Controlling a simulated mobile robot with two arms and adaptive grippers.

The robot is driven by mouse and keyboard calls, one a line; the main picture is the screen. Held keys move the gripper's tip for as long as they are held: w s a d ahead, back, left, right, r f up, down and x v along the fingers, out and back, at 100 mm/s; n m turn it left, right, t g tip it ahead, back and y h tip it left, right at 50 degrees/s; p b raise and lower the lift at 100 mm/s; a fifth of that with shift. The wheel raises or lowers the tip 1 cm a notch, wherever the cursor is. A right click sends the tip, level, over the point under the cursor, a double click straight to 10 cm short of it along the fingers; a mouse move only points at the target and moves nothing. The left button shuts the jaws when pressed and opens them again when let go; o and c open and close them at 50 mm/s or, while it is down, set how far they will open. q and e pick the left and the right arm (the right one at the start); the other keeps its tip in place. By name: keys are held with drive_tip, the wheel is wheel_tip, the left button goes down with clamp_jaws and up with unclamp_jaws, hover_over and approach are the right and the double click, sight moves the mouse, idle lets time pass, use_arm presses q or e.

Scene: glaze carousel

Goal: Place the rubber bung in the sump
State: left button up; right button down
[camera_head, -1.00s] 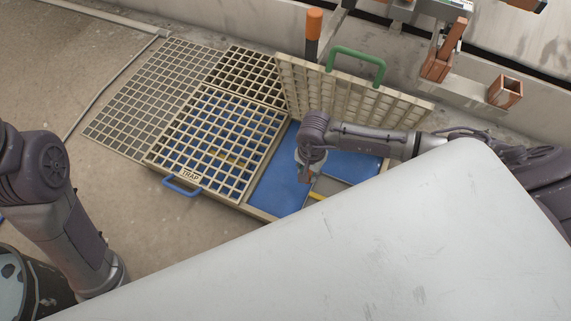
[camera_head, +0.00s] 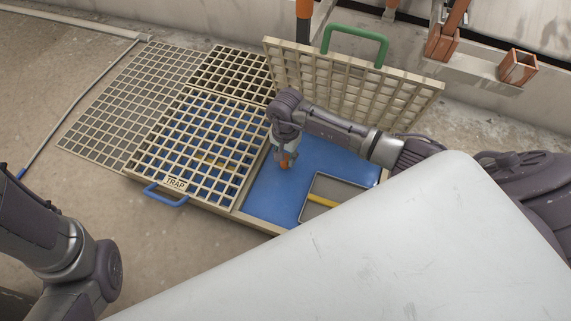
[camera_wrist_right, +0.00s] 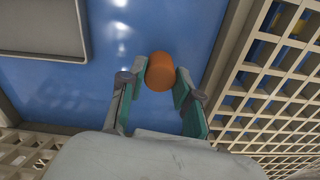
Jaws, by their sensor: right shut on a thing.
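The rubber bung (camera_wrist_right: 160,72) is an orange-brown cylinder. It shows in the right wrist view between the fingertips of my right gripper (camera_wrist_right: 158,82). In the head view my right gripper (camera_head: 286,158) points down over the blue floor of the sump (camera_head: 268,190), with the orange bung (camera_head: 285,163) at its tip. The right gripper is shut on the bung. I cannot tell whether the bung touches the blue floor. My left arm shows at the lower left of the head view, but its gripper is out of the picture.
A grate marked TRAP (camera_head: 168,150) with a blue handle (camera_head: 166,195) lies left of the opening. A raised grate (camera_head: 345,85) with a green handle (camera_head: 357,40) stands behind it. A grey-rimmed tray (camera_wrist_right: 40,55) with a yellow strip is set in the blue floor.

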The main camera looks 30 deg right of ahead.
sight(285, 164)
wheel_tip(285, 164, down, 4)
drive_tip(key=b, duration=0.3)
drive_tip(key=shift+f, duration=0.15)
drive_tip(key=shift+r, duration=0.2)
drive_tip(key=shift+f, duration=0.15)
drive_tip(key=c, duration=0.8)
unclamp_jaws()
wheel_tip(285, 164, up, 10)
drive_tip(key=p, duration=0.6)
drive_tip(key=shift+f, duration=0.25)
wheel_tip(285, 164, up, 2)
drive_tip(key=shift+r+p, duration=0.1)
drive_tip(key=shift+p, duration=0.45)
drive_tip(key=shift+r, duration=0.3)
